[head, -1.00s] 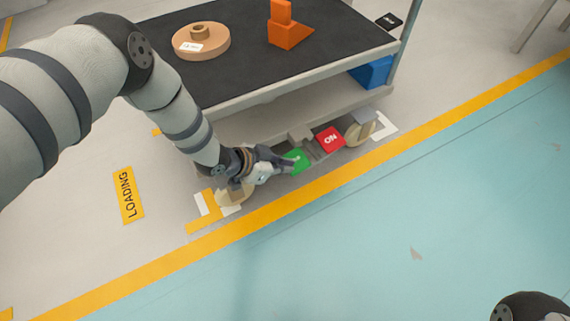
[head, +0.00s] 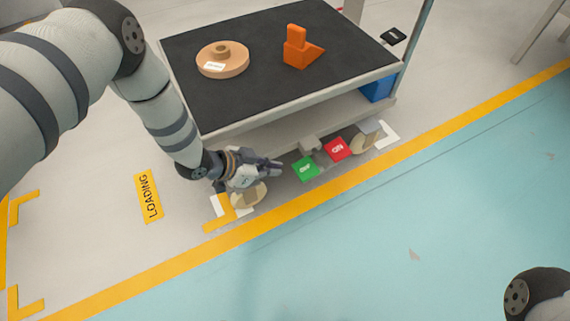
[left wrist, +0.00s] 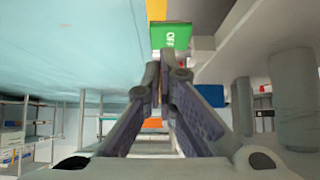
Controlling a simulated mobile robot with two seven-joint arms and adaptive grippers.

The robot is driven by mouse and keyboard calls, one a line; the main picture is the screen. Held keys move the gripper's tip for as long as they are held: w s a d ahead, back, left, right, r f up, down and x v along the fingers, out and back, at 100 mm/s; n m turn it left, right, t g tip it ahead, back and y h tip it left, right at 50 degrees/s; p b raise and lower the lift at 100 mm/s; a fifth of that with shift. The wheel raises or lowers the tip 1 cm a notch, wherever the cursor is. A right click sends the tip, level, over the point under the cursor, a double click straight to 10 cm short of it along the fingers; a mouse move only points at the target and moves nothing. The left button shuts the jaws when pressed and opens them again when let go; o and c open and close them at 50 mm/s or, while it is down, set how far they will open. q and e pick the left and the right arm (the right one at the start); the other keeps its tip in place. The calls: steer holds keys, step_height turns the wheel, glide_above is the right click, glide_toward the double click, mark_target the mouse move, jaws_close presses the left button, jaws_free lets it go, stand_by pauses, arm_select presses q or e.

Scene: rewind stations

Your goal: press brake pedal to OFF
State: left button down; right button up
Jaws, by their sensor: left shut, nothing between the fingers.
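The green OFF pedal (head: 305,169) and the red ON pedal (head: 338,149) sit side by side low at the front of the cart. A grey block shows behind them. My left gripper (head: 278,166) is shut and empty, just left of the green pedal, with a small gap in the head view. In the left wrist view the shut fingertips (left wrist: 167,60) point towards the green OFF pedal (left wrist: 170,35), which shows just beyond them. I cannot tell from the pedals' tilt which one is down. My right gripper is out of view; only a part of my right arm shows at bottom right.
The cart (head: 300,98) has a black top bearing a tan spool (head: 222,60) and an orange block (head: 299,50). Its lower shelf overhangs close behind the pedals. Beige wheels (head: 248,196) flank them. A yellow line (head: 290,206) and clear blue floor lie in front.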

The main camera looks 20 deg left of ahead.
arm_select(q)
steer(key=shift+f+p+v, duration=0.2)
steer(key=shift+p+v, duration=0.1)
steer(key=shift+v, duration=0.95)
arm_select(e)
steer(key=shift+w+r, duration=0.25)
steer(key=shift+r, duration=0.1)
arm_select(q)
steer(key=shift+s+a, duration=0.15)
